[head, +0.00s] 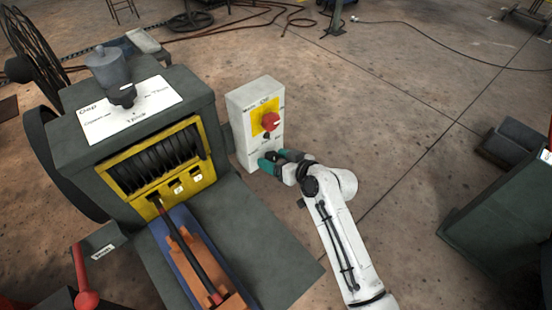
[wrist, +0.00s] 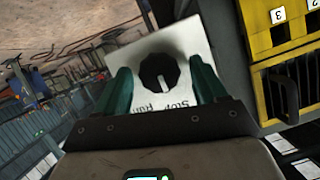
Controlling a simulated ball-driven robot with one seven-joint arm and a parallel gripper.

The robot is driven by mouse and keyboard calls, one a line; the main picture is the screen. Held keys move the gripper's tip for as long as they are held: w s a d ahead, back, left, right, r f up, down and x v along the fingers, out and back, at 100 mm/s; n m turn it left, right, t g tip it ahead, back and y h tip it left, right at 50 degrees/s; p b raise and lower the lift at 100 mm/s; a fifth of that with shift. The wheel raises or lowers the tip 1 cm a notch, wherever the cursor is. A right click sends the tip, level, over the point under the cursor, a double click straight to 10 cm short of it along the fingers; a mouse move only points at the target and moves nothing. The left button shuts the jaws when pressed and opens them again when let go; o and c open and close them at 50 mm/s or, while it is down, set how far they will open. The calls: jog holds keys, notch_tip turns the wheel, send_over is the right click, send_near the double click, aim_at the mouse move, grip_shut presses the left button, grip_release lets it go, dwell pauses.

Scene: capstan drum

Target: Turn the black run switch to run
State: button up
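The black run switch (wrist: 152,70) is a round knob with a white pointer line, on a pale plate (wrist: 196,46) lettered Stop and Run. The line points down the wrist picture toward the lettering; I cannot tell exactly which word it marks. My gripper (wrist: 160,66) is open, with one green finger on each side of the knob. Narrow gaps seem to show between fingers and knob, so contact is not clear. In the head view my gripper (head: 271,160) is at the lower front of the white switch box (head: 240,122) and hides the knob there.
A red switch (head: 270,121) on a yellow plate sits higher on the same box. The grey-green machine (head: 70,140) with a yellow slotted panel (head: 118,180) stands left of it. A red-knobbed lever (head: 86,298) is at lower left.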

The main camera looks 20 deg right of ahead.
jog(key=c, duration=1)
jog(key=shift+b, duration=0.3)
jog(key=m+y+b, duration=0.2)
jog(key=shift+d+f+m, duration=0.2)
jog(key=shift+m, duration=0.2)
jog(key=shift+w+d+m+y+b, duration=0.1)
jog(key=shift+m+y+b, duration=1.3)
jog(key=shift+m, duration=0.7)
jog(key=o, duration=1)
jog(key=shift+o, duration=0.2)
